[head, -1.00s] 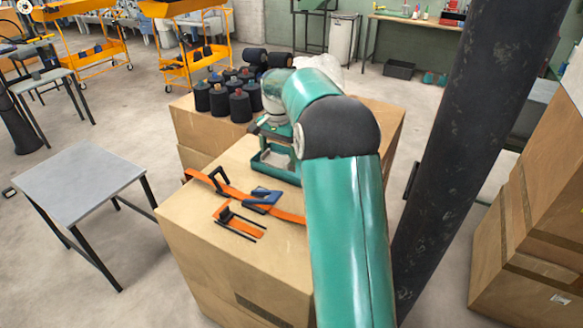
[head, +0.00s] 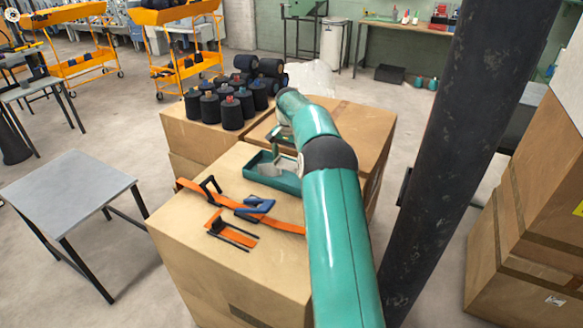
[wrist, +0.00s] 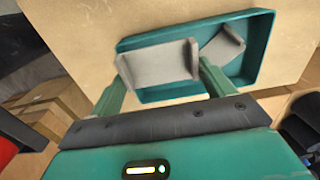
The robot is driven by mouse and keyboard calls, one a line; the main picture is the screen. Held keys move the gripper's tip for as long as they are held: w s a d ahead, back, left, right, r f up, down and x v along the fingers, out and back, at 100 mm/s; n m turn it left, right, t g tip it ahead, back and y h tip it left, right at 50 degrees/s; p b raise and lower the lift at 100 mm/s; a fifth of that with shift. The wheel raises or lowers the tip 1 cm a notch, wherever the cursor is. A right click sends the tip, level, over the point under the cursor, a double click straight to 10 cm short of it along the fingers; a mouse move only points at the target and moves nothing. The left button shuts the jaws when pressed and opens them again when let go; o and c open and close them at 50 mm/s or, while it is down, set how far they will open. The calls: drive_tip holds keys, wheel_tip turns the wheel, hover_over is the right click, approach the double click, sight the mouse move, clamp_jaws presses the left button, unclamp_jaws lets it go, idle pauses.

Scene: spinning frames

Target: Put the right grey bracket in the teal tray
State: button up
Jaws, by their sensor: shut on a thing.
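The teal tray (head: 262,177) sits on the near cardboard box, and it fills the upper part of the wrist view (wrist: 262,62). My gripper (wrist: 160,88) is shut on a grey bracket (wrist: 158,63), which spans between the two green fingers. The held bracket overlaps the tray's left part in that view; whether it touches the tray floor I cannot tell. A second grey bracket (wrist: 222,44) lies tilted inside the tray at the right. In the head view my arm partly hides the gripper and tray.
An orange strap (head: 225,200) with a blue buckle (head: 255,208) and an orange-black piece (head: 232,230) lie on the near box (head: 200,270). Dark spools (head: 230,105) stand behind at left. A black post (head: 430,160) rises at right. A grey table (head: 70,190) stands at left.

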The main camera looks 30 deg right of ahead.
sight(291, 167)
drive_tip(key=shift+w+d+f, duration=0.25)
drive_tip(key=shift+f, duration=0.2)
drive_tip(key=shift+w+d+f, duration=0.2)
drive_tip(key=shift+w+f, duration=0.05)
drive_tip(key=shift+f, duration=0.2)
drive_tip(key=shift+d+f, duration=0.2)
drive_tip(key=shift+d, duration=0.1)
drive_tip(key=shift+w+d+f, duration=0.1)
drive_tip(key=shift+f, duration=0.85)
drive_tip(key=shift+w+d+f, duration=0.1)
drive_tip(key=shift+f, duration=0.8)
drive_tip(key=shift+f, duration=0.15)
drive_tip(key=o, duration=0.9)
